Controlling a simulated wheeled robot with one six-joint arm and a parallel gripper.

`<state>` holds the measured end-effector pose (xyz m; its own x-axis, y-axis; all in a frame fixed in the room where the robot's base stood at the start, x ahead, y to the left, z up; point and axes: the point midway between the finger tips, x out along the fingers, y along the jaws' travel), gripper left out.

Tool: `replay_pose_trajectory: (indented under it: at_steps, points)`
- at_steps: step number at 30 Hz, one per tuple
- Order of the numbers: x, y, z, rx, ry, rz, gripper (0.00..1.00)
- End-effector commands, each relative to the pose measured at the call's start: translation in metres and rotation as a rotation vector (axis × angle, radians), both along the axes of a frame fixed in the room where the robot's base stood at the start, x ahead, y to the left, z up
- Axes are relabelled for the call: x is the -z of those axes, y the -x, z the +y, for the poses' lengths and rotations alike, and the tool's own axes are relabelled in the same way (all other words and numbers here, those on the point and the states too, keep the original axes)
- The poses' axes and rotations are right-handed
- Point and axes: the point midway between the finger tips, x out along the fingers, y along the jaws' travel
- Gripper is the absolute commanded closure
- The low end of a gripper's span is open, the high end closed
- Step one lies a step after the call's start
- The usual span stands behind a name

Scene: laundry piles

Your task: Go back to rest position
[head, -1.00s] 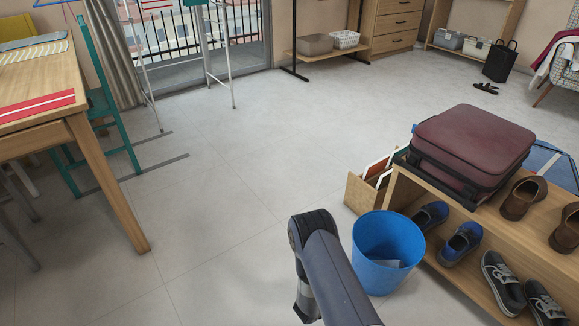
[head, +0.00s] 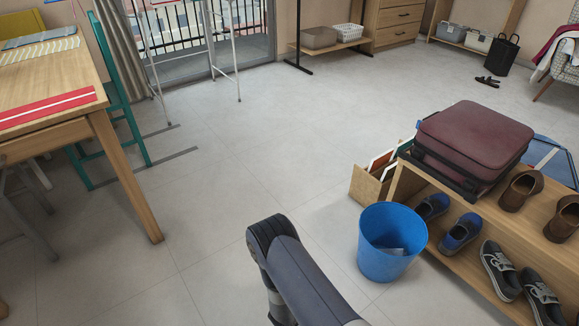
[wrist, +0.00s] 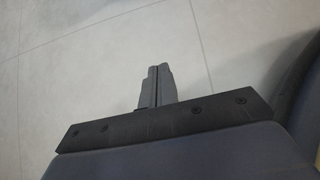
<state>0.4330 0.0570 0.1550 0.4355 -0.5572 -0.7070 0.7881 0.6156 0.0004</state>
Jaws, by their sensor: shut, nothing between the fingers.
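My gripper (wrist: 158,72) shows in the wrist view with its two fingers together and nothing between them. It points over bare grey floor tiles. In the head view only a dark link of my arm shows at the bottom centre, to the left of the blue bin; my gripper itself is hidden there.
A blue bin (head: 390,262) stands on the floor beside a wooden shoe rack (head: 402,186) with several shoes and a maroon suitcase (head: 474,140) on top. A wooden table (head: 80,88) and a teal chair (head: 128,115) are at left. The middle floor (head: 250,150) is clear.

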Motion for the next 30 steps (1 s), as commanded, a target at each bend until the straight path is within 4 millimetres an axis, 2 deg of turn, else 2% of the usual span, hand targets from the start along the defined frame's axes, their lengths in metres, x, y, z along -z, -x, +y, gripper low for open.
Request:
replay_pose_trajectory:
  at_steps: [1,3,12,24,30]
  points:
    - [-0.01,0.004,0.006,-0.004,0.0,0.0,1.0]
    - [-0.017,0.008,0.012,-0.004,0.0,0.0,1.0]
    - [-0.03,0.018,0.023,0.0,0.0,0.0,1.0]
    - [-0.031,0.017,0.022,0.005,0.001,-0.004,1.0]
    - [-0.041,0.007,0.013,0.045,0.008,-0.034,1.0]
